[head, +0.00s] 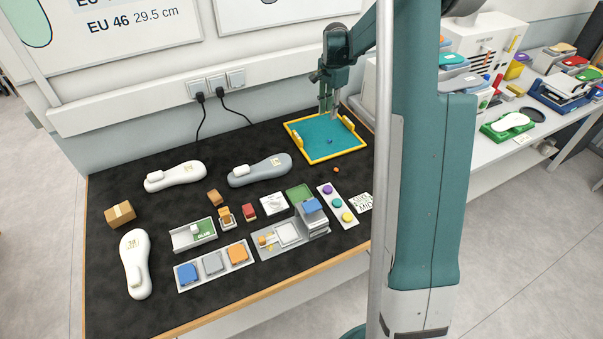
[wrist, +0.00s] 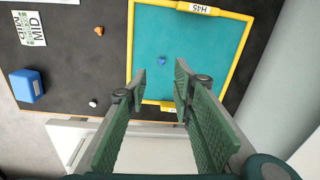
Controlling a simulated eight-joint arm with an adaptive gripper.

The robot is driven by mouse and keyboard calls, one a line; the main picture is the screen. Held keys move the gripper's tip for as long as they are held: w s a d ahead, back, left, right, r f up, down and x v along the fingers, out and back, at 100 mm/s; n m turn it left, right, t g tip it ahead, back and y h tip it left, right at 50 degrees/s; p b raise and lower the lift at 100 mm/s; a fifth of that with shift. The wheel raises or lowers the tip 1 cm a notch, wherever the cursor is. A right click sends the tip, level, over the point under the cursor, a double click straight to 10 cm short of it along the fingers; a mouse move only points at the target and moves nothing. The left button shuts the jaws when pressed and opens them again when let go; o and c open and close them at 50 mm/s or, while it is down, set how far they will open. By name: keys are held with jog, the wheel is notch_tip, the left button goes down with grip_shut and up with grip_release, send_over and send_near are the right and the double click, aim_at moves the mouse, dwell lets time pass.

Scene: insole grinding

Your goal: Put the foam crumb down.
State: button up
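A small blue foam crumb (wrist: 161,61) lies on the teal floor of the yellow-rimmed tray (wrist: 131,40) in the wrist view. It shows as a dark speck (head: 330,141) in the tray (head: 310,157) in the head view. An orange crumb (wrist: 99,31) and a white crumb (wrist: 93,103) lie on the black mat outside the tray. The orange crumb also shows in the head view (head: 336,169). My gripper (wrist: 160,72) is open, its green fingers apart with nothing seen held between them. In the head view my gripper (head: 328,115) hangs over the tray's back part.
Insoles, small blocks and fixtures fill the mat left of the tray, including a grey insole (head: 259,170). A printed card (wrist: 30,28) and a blue block (wrist: 26,86) lie beside the tray in the wrist view. A white wall with sockets (head: 216,84) stands behind.

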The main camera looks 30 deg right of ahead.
jog(key=s+a+r+n+t, duration=0.3)
jog(key=s+a+r+n, duration=0.5)
jog(key=s+a+r, duration=1.05)
jog(key=s+a+f+n+t, duration=0.1)
jog(key=s+a+n+t, duration=0.1)
jog(key=s+a+n, duration=0.2)
jog(key=s+a+f+n+t, duration=0.1)
jog(key=s+a+n, duration=0.4)
jog(key=s+a, duration=0.5)
jog(key=shift+s+f+t, duration=0.4)
jog(key=shift+s+f, duration=0.35)
jog(key=shift+s, duration=3.05)
jog(key=shift+a, duration=0.1)
dwell(0.9)
